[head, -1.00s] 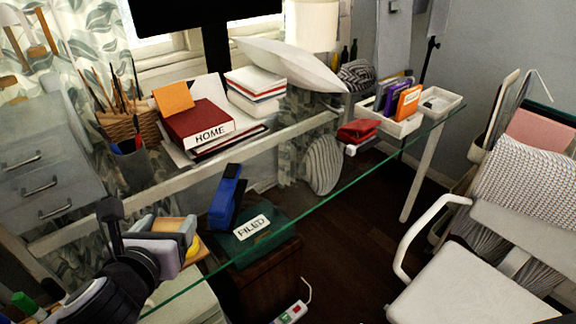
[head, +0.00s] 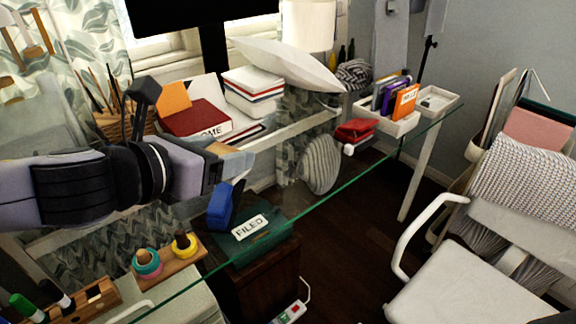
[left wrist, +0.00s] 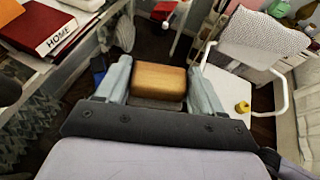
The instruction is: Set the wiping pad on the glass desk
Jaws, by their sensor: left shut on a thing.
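My left gripper (head: 218,163) reaches in from the left above the glass desk (head: 335,190). It is shut on the wiping pad, a block with a tan wooden top and a grey underside, seen clearly between the two fingers in the left wrist view (left wrist: 158,80). In the head view the pad is partly hidden by the gripper. It is held in the air, near a blue stapler-like object (head: 221,207). My right gripper is not in view.
A red HOME book (head: 196,118), stacked books (head: 252,90) and a white pillow (head: 290,65) stand at the back. A white tray (head: 402,122) holds colored boxes. A wooden tray (head: 168,262) with a tape roll (head: 147,263) lies at front. A white chair (head: 475,275) is at right.

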